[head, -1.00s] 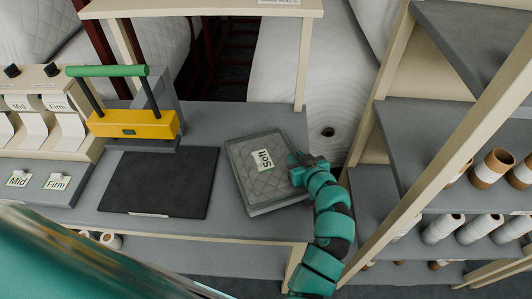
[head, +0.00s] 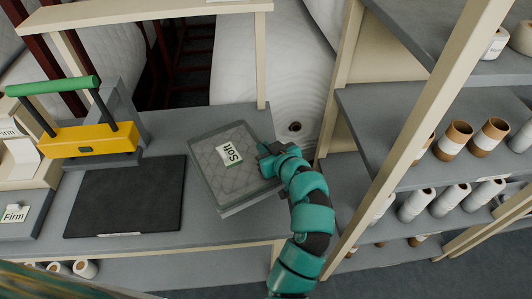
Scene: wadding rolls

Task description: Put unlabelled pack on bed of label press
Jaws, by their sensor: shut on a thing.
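A grey quilted pack (head: 212,172) lies on the bench, turned a little, with a white label reading "Soft" (head: 229,153) on its top. No pack without a label shows. My gripper (head: 266,158) is shut on the pack's right edge; its fingertips are partly hidden. The label press (head: 90,140) stands to the left, with a yellow head, dark posts and a green handle bar that is up. A flat black plate (head: 125,205) lies in front of the press, just left of the pack. It is bare.
The grey bench (head: 180,232) has a shelf frame above it. Label dispensers stand at the far left, one marked "Firm" (head: 14,214). A shelf rack (head: 400,120) with several rolls rises close to the right of my arm. Rolls also lie under the bench.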

